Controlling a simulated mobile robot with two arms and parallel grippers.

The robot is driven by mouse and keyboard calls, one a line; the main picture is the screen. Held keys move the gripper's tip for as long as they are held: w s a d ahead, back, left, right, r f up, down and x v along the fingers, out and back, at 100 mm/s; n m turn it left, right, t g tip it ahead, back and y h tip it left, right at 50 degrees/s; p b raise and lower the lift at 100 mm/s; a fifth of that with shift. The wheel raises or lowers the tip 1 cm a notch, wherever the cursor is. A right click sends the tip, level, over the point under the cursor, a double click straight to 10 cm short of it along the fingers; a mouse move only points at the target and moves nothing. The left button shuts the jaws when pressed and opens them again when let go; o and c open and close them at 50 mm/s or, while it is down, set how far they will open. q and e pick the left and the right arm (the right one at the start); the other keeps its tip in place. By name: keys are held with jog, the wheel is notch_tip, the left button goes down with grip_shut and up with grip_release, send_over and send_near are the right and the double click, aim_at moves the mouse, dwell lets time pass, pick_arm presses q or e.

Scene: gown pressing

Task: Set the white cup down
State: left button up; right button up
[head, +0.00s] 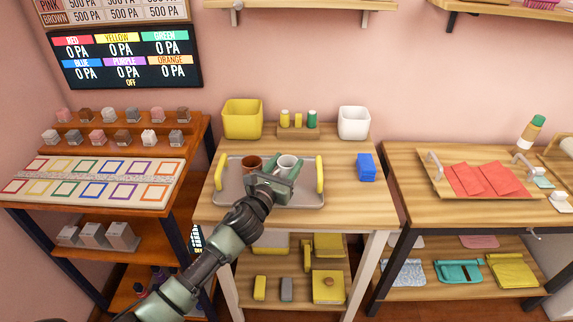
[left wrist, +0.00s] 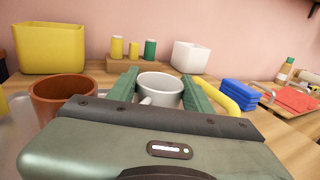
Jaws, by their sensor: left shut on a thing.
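The white cup (head: 288,162) is over the grey tray with yellow handles (head: 228,182) on the middle table. My left gripper (head: 282,178) is shut on the white cup, with a green finger on each side of it. In the left wrist view the cup (left wrist: 160,88) stands upright between the fingers (left wrist: 161,92); its base is hidden, so I cannot tell whether it touches the tray. A brown cup (head: 252,163) is on the tray to its left, and it also shows in the left wrist view (left wrist: 64,96). My right gripper is not in view.
A yellow bin (head: 242,119), a wooden rack (head: 298,132) of small bottles and a white bin (head: 354,122) stand behind the tray. Blue blocks (head: 366,168) lie to its right. The table's front right is clear.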

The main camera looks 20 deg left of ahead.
pick_arm(q)
jog(key=shift+f, duration=0.15)
jog(key=o, duration=1.5)
jog(key=shift+r, duration=0.25)
jog(key=s, duration=0.4)
jog(key=s+a, duration=0.1)
jog(key=s, duration=0.7)
jog(key=shift+a, duration=0.2)
